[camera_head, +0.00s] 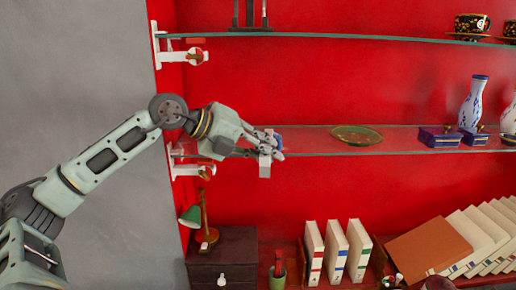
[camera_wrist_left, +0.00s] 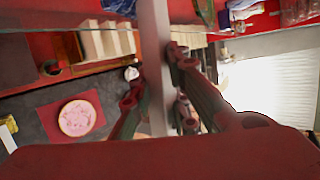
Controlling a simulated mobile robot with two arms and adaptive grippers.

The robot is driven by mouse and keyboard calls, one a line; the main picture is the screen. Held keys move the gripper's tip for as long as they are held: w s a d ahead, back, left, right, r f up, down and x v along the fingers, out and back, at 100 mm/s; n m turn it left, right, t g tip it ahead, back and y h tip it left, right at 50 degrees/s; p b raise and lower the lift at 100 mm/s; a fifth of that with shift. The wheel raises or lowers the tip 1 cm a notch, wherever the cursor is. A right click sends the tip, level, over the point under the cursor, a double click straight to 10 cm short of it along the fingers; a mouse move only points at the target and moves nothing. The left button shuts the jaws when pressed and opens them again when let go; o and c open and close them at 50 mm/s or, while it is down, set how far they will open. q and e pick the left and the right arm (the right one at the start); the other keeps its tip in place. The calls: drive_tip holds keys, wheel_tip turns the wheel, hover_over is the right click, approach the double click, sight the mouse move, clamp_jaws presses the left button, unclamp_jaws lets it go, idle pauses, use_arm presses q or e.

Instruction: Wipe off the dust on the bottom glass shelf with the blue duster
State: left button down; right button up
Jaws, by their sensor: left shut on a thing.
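My left gripper (camera_head: 264,151) is at the left end of the bottom glass shelf (camera_head: 310,153), close to its front edge. In the left wrist view, a pale grey bar (camera_wrist_left: 155,50), seemingly the duster's handle, runs between the fingers (camera_wrist_left: 160,100). Whether the duster touches the glass cannot be told. Dust on the shelf cannot be made out. My right gripper is not in view.
On the bottom shelf stand a decorated plate (camera_head: 357,135), purple boxes (camera_head: 440,137) and a blue-white vase (camera_head: 473,103). The upper glass shelf (camera_head: 350,38) holds dark cups (camera_head: 470,24). Below are a green lamp (camera_head: 192,216) and books (camera_head: 335,250). Glass left of the plate is clear.

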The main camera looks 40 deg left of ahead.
use_arm(q)
drive_tip(key=shift+w+d+f, duration=0.1)
drive_tip(key=shift+w+d, duration=0.2)
drive_tip(key=shift+d, duration=0.15)
drive_tip(key=shift+w+d, duration=1.65)
drive_tip(key=shift+d, duration=0.05)
drive_tip(key=s+a+b, duration=0.2)
drive_tip(key=b, duration=0.1)
drive_tip(key=s+a+b, duration=0.1)
drive_tip(key=a, duration=0.1)
drive_tip(key=shift+s+f, duration=0.25)
drive_tip(key=shift+s, duration=0.05)
drive_tip(key=s+a+b, duration=0.6)
drive_tip(key=a, duration=0.1)
drive_tip(key=shift+r, duration=0.25)
